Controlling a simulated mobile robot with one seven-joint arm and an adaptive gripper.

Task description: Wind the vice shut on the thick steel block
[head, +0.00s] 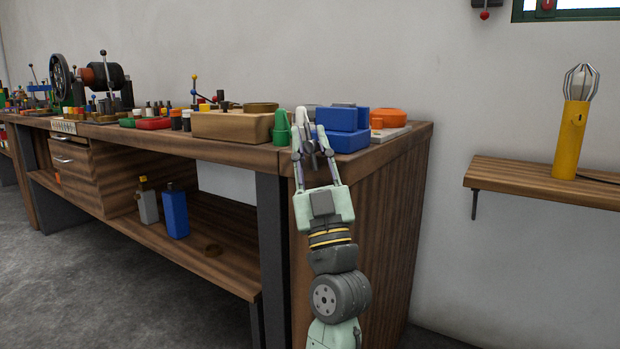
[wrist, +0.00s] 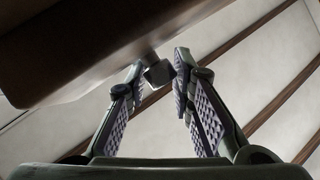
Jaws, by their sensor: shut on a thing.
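The blue vice (head: 346,142) stands at the right end of the workbench, near its front edge. A grey piece (head: 343,105) shows just behind its top; I cannot tell whether it is the thick steel block. My gripper (head: 309,138) is in front of the vice, at the bench edge. In the wrist view my gripper (wrist: 160,75) has its two padded fingers on either side of a grey metal handle end (wrist: 158,74), which sits on a short rod. The fingers hide part of the handle in the head view, and the gap between the vice jaws is hard to see.
A wall shelf (head: 530,180) with a yellow lamp (head: 572,140) is at right. The floor in front is clear.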

